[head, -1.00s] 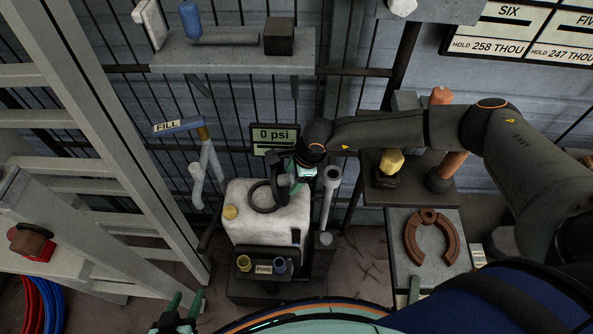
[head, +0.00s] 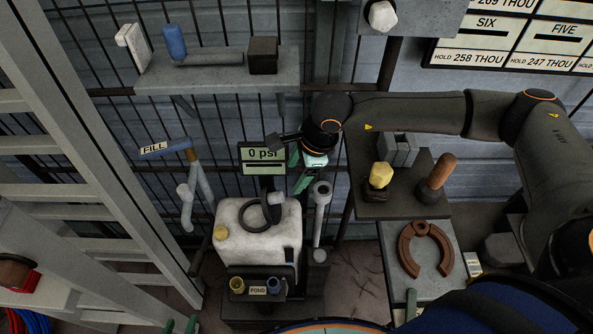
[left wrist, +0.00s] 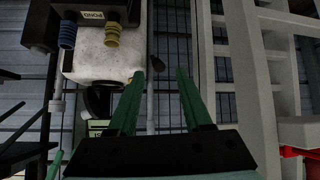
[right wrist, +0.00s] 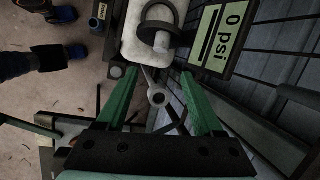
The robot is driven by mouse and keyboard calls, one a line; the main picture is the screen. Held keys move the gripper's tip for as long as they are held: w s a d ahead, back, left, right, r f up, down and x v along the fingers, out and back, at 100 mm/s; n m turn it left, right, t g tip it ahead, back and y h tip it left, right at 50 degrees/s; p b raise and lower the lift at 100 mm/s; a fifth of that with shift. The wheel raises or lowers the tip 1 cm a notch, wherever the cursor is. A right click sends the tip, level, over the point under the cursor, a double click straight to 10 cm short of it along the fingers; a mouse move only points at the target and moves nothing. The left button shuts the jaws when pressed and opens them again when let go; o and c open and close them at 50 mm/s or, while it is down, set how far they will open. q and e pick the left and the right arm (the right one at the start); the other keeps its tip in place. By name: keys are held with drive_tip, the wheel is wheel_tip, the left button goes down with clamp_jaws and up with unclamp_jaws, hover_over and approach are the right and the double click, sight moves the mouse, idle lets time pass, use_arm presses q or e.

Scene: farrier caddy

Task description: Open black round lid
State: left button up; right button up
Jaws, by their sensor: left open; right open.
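The black round lid (head: 250,218) is on top of the white tank (head: 235,245) in the head view, seen as a dark ring with a small grey piece beside it. It also shows in the right wrist view (right wrist: 144,36), beyond the fingertips. I cannot tell whether it is shut or raised. My right gripper (head: 298,169) is open and empty, above and to the right of the lid, apart from it. My left gripper (head: 180,325) is open and empty at the head view's bottom edge; the left wrist view shows its spread fingers (left wrist: 160,75).
A display reading 0 psi (head: 263,160) stands behind the tank, close to my right gripper. A grey upright tube (head: 319,215) stands right of the tank. A POND holder (head: 258,291) is in front. Shelves (head: 215,80) and a ladder-like frame (head: 90,170) flank the space.

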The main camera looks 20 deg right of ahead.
drive_tip(key=s+a+m+g+y, duration=0.15)
drive_tip(key=s+a+y, duration=0.3)
drive_tip(key=a, duration=0.45)
drive_tip(key=s+a+m+g+y, duration=0.15)
drive_tip(key=s+a+y, duration=0.3)
drive_tip(key=a, duration=0.45)
drive_tip(key=m+t+h+b, duration=0.7)
drive_tip(key=m+t+b, duration=0.7)
drive_tip(key=m+t, duration=0.65)
approach(283, 199)
drive_tip(key=w+r+g, duration=0.1)
drive_tip(key=w+m+p, duration=0.1)
drive_tip(key=w, duration=0.1)
drive_tip(key=w+a+r+m+g, duration=0.1)
drive_tip(key=w, duration=0.1)
drive_tip(key=shift+w+r+g, duration=0.25)
drive_tip(key=shift+r+g, duration=0.1)
use_arm(q)
wheel_tip(283, 199, down, 10)
drive_tip(key=w+d, duration=0.1)
drive_tip(key=d, duration=0.1)
drive_tip(key=shift+d+m+g+h+p, duration=0.3)
drive_tip(key=shift+d+p, duration=0.05)
drive_tip(key=shift+p, duration=0.05)
use_arm(e)
drive_tip(key=x, duration=0.5)
drive_tip(key=shift+w+a+f, duration=0.15)
drive_tip(key=shift+w+f, duration=0.05)
drive_tip(key=shift+w, duration=0.05)
